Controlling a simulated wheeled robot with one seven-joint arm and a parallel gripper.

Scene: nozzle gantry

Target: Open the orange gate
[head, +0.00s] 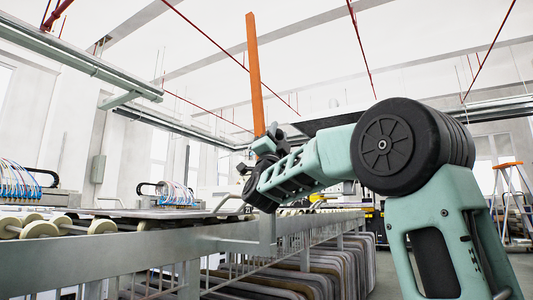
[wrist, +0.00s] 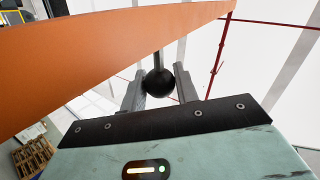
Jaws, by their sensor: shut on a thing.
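The orange gate (head: 256,75) is a long flat bar that stands almost upright in the head view, its lower end beside my gripper (head: 268,142). In the wrist view the orange gate (wrist: 90,60) runs across the top left, close above the fingers. A black ball knob (wrist: 160,84) on a thin stem sits between the two grey fingers of my gripper (wrist: 159,76), which is shut on it. The gate's pivot end is hidden behind my gripper and arm in the head view.
A grey metal railing (head: 140,262) runs along the front left, with rollers (head: 101,227) and blue-tubed nozzle heads (head: 177,193) behind it. Dark curved panels (head: 345,270) stand below. A stepladder (head: 510,185) is at the far right. The space around the raised bar looks clear.

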